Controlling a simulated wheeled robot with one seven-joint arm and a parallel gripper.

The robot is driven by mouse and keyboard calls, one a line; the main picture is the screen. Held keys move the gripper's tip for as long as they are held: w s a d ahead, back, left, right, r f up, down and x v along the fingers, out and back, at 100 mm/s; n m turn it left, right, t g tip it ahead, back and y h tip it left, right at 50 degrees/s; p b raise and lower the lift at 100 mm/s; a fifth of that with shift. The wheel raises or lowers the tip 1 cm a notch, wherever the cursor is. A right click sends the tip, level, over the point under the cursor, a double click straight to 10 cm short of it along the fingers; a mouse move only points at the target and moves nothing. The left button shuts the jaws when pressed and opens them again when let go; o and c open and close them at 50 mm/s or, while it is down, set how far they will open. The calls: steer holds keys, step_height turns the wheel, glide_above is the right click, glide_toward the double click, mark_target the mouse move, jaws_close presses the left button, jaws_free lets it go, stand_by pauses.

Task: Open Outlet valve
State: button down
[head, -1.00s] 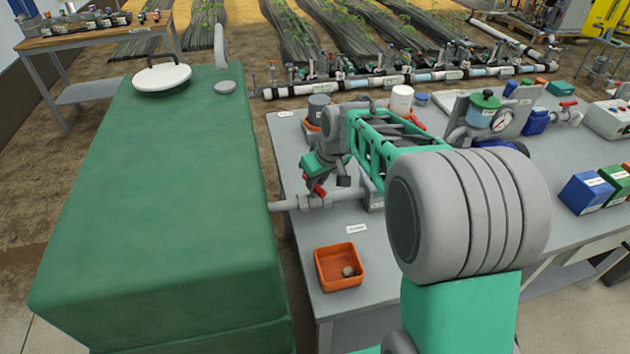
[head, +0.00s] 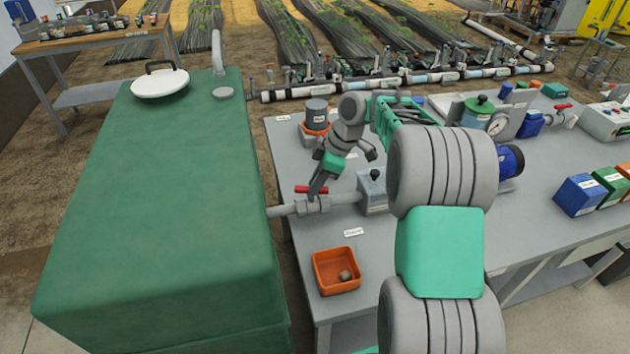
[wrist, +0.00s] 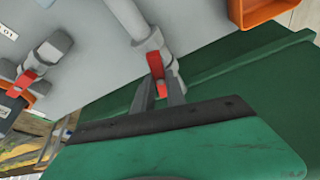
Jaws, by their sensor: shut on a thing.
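A valve (head: 312,204) with a red lever handle (head: 305,189) sits on the grey pipe between the green tank and the bench's left end. The handle lies roughly along the pipe. My gripper (head: 316,190) reaches down onto the handle from above. In the wrist view, my gripper (wrist: 160,92) is shut on the red handle (wrist: 156,65), which shows between the fingertips. The valve body (wrist: 148,42) shows just beyond it. A label (head: 354,232) lies on the bench nearby, too small to read surely.
The large green tank (head: 160,210) stands close on the left. An orange tray (head: 337,271) with a small grey piece sits at the bench's front. A grey box (head: 372,192) is right of the valve. Another red-handled valve (wrist: 24,80) shows left in the wrist view.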

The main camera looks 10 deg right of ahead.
steer(key=shift+w+n+g+p, duration=0.2)
steer(key=shift+n+g+p, duration=0.55)
steer(key=shift+n, duration=1.05)
steer(key=c, duration=1.4)
jaws_free()
steer(key=shift+o, duration=0.2)
steer(key=p+v, duration=0.3)
steer(key=v, duration=0.4)
steer(key=shift+d+r, duration=0.2)
steer(key=shift+r, duration=0.15)
